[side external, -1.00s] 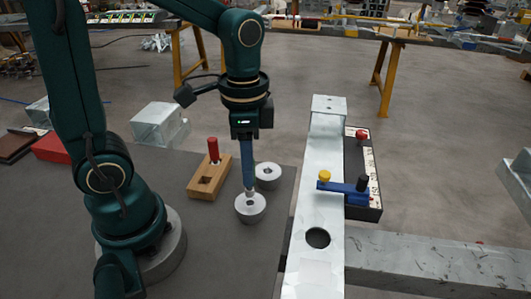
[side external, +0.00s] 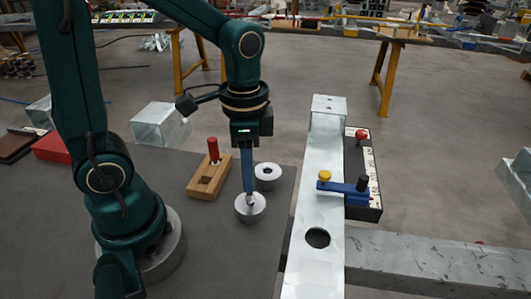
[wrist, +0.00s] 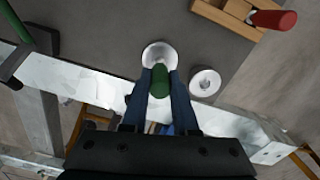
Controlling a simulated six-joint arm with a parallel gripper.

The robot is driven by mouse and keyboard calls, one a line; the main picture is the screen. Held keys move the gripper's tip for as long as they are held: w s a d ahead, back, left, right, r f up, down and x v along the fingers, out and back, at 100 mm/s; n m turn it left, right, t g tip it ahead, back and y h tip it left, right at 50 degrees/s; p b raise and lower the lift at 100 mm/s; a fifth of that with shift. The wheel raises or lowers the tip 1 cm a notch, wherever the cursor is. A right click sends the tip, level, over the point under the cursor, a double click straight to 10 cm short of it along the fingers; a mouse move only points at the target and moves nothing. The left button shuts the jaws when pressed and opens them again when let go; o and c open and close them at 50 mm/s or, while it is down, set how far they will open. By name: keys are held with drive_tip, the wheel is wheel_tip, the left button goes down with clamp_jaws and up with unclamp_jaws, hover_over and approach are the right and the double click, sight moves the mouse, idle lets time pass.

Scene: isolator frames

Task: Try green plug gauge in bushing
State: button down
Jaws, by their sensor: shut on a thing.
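My gripper (side external: 249,188) points straight down with its blue fingers shut on the green plug gauge. The gauge's green handle (wrist: 160,80) shows between the fingers in the wrist view. The gauge's lower end is at the bore of the near grey bushing (side external: 250,209), which also shows in the wrist view (wrist: 155,50). The gauge appears to be partly in the bore, but its depth is hidden by the fingers. The bushing stands flat on the dark table.
A second grey ring (side external: 267,176) stands close behind the bushing. A wooden block (side external: 203,189) holds a red-handled gauge (side external: 213,148) and has an empty opening. A metal beam (side external: 318,200) with a hole runs to the right, beside a blue lever (side external: 343,187).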

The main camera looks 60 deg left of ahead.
drive_tip(key=shift+f, duration=0.4)
idle(1.0)
drive_tip(key=shift+r, duration=0.1)
drive_tip(key=shift+r, duration=3.65)
